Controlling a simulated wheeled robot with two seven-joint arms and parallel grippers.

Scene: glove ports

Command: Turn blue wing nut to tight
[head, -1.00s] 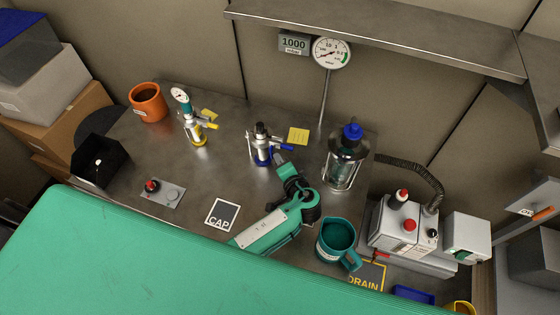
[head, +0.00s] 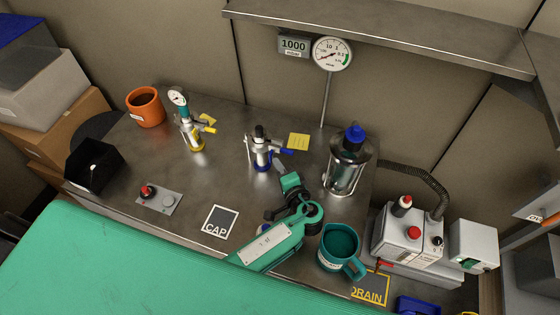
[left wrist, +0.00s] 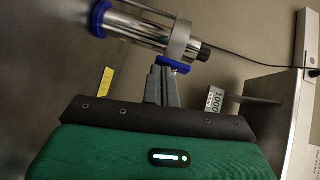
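The blue wing nut (head: 287,151) sits on the right side of the small metal fitting with the blue base ring (head: 262,166). In the left wrist view the blue wing nut (left wrist: 174,65) lies at my fingertips, beside the metal collar (left wrist: 180,42) of the fitting. My left gripper (head: 281,170) reaches up to it from the front. In the left wrist view its two grey fingers (left wrist: 161,72) are close together, and they look shut on the nut. The exact contact is partly hidden. My right gripper is not in view.
A similar yellow-ringed fitting (head: 194,136) stands to the left. The clear jar with a blue top (head: 346,165) and the teal mug (head: 338,245) stand close to the right of my arm. A yellow note (head: 299,141) is behind. A shelf (head: 380,38) overhangs the back.

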